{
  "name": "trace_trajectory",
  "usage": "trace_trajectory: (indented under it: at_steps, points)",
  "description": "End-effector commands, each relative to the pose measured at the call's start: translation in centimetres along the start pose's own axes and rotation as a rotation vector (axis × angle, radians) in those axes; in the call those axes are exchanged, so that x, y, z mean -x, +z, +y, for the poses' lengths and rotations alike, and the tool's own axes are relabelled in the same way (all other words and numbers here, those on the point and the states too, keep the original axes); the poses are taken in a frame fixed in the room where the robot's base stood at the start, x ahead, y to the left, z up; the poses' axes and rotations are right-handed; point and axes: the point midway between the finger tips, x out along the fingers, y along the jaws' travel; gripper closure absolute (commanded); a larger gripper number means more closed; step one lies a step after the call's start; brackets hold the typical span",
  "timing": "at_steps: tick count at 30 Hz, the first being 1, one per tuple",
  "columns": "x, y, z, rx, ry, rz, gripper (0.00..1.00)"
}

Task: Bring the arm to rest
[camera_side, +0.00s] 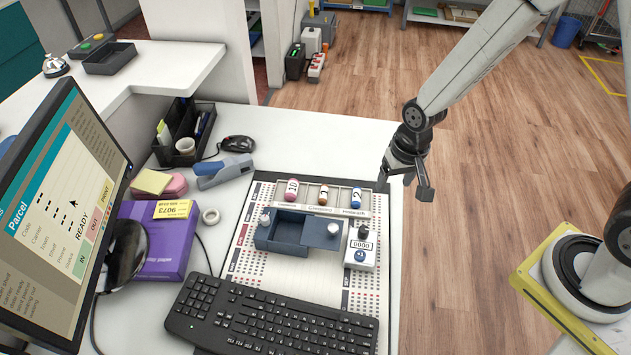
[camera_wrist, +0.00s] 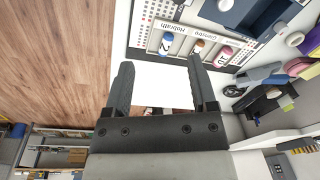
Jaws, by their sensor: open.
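My gripper (camera_side: 407,187) hangs at the right edge of the white counter, to the right of the rack with the small bottles. In the wrist view my gripper (camera_wrist: 160,88) shows two dark fingers spread apart with nothing between them. The white counter top (camera_side: 300,130) shows behind and between the fingers. My arm reaches in from the upper right of the side view.
A rack holds bottles marked 10 (camera_side: 292,190) and 2 (camera_side: 357,197) and an orange one (camera_side: 323,195). A blue-grey box (camera_side: 283,232), a counter device (camera_side: 361,248), a keyboard (camera_side: 270,318) and a purple box (camera_side: 160,243) stand nearby. Wooden floor (camera_side: 480,150) lies open right of the counter.

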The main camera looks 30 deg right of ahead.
Motion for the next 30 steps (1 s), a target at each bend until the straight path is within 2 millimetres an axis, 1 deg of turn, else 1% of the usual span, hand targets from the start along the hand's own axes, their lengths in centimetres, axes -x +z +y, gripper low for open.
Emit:
trace_trajectory:
  at_steps: [1, 6, 12, 15, 21, 30]
  points:
    - [1.1, 0.1, 0.6, 0.023, -0.003, 0.014, 0.27]
    - [4.0, 0.8, 2.3, 0.116, -0.005, 0.05, 0.27]
    - [6.9, 2.2, 4.2, 0.224, 0.001, 0.092, 0.27]
    - [7.9, 2.9, 5.1, 0.269, 0.006, 0.109, 0.27]
    - [9.0, 3.7, 6.0, 0.324, 0.015, 0.128, 0.27]
    - [9.1, 3.9, 6.2, 0.334, 0.016, 0.129, 0.27]
